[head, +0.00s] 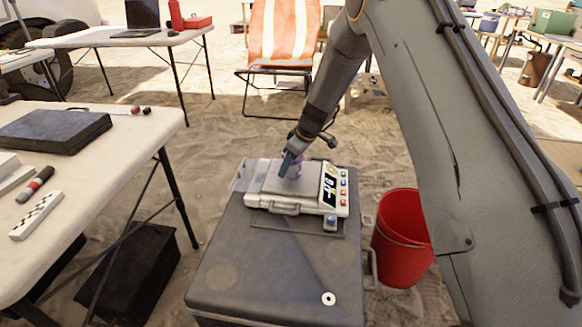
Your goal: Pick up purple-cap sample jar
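The purple-cap sample jar (298,168) shows only as a small patch of purple at the tip of my gripper (290,164). Most of the jar is hidden behind the gripper. It is over the plate of a white weighing scale (258,199); I cannot tell whether it touches the plate. My gripper points down at the jar, with a bluish finger in front of it. The view is too small to tell whether the fingers are closed on it.
The scale sits on a grey case (225,265) with a small white ring (328,298) near its front. A red bucket (402,235) stands at the right. A table (95,200) with a dark box (52,131) and marker is at the left. A striped chair (285,35) stands behind.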

